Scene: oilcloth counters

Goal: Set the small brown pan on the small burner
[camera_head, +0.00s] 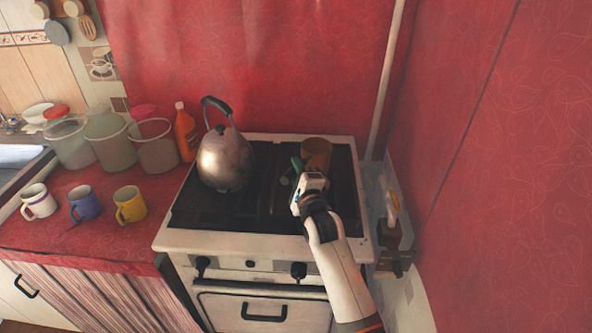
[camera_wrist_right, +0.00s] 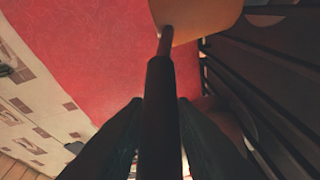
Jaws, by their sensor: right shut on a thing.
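The small brown pan (camera_head: 317,152) is over the back right part of the stove top (camera_head: 240,215), right of the kettle. My right gripper (camera_head: 298,170) is shut on its dark handle. In the right wrist view the pan (camera_wrist_right: 195,18) shows at the top edge, and its handle (camera_wrist_right: 160,90) runs down between the two fingers of my right gripper (camera_wrist_right: 160,110). I cannot tell whether the pan's base touches the stove. The burner beneath it is hidden by the pan and my arm. My left gripper is out of view.
A steel kettle (camera_head: 224,160) stands on the left of the stove. Three mugs, several tubs and an orange bottle (camera_head: 186,132) are on the red counter (camera_head: 95,225) to the left. A red wall (camera_head: 480,150) rises to the right. The front left of the stove is clear.

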